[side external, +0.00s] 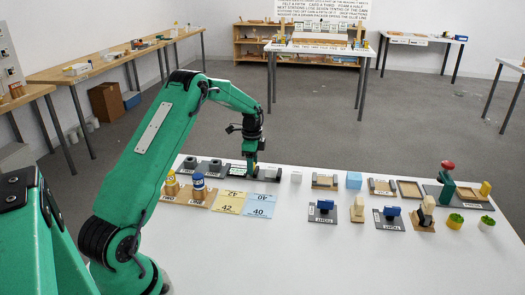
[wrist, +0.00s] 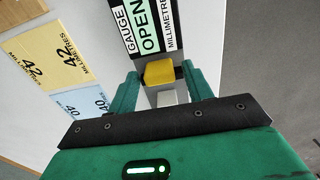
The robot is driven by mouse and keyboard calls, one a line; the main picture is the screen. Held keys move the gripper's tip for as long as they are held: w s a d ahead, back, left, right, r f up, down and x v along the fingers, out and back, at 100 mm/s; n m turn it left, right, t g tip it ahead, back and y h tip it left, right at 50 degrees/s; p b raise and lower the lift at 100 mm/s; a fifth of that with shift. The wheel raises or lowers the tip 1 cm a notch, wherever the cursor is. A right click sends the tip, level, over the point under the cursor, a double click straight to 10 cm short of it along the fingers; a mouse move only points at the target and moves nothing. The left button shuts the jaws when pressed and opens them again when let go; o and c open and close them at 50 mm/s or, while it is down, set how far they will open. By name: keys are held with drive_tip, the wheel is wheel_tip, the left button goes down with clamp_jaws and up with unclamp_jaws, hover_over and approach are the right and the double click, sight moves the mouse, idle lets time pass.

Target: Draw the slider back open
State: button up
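The slider appears as a yellow block (wrist: 160,72) between the two green fingers of my gripper (wrist: 160,85) in the wrist view. The fingers stand on either side of it; I cannot tell whether both press on it. The block is beside the end of a dark gauge base with a green OPEN label (wrist: 146,28), flanked by white GAUGE and MILLIMETRES labels. In the side external view my gripper (side external: 252,163) points down at the dark gauge base (side external: 268,175) near the table's far edge. The fingertips are too small there to judge.
Yellow 42 card (side external: 230,202) and blue 40 card (side external: 260,205) lie in front of the gauge. A white cube (side external: 296,177), blue cube (side external: 354,180) and several fixtures stand right. The white table's front is clear.

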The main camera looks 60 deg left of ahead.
drive_tip(key=shift+r, duration=2.8)
drive_tip(key=shift+d+r, duration=0.35)
drive_tip(key=shift+r, duration=0.1)
drive_tip(key=s+d+r+n+t, duration=0.1)
drive_tip(key=s+d+r+n, duration=0.1)
drive_tip(key=s+d+r, duration=0.5)
drive_tip(key=s+d+r+n+t, duration=0.2)
drive_tip(key=s+d+r, duration=0.1)
drive_tip(key=d+r, duration=0.75)
drive_tip(key=s+d+n+t, duration=0.1)
drive_tip(key=s+d+n, duration=0.1)
drive_tip(key=s+d, duration=0.3)
drive_tip(key=s+d+f+n+t, duration=0.1)
drive_tip(key=s+d+n, duration=0.2)
drive_tip(key=s, duration=0.9)
drive_tip(key=d, duration=0.3)
drive_tip(key=shift+d+f+t, duration=0.25)
drive_tip(key=shift+f+t, duration=0.05)
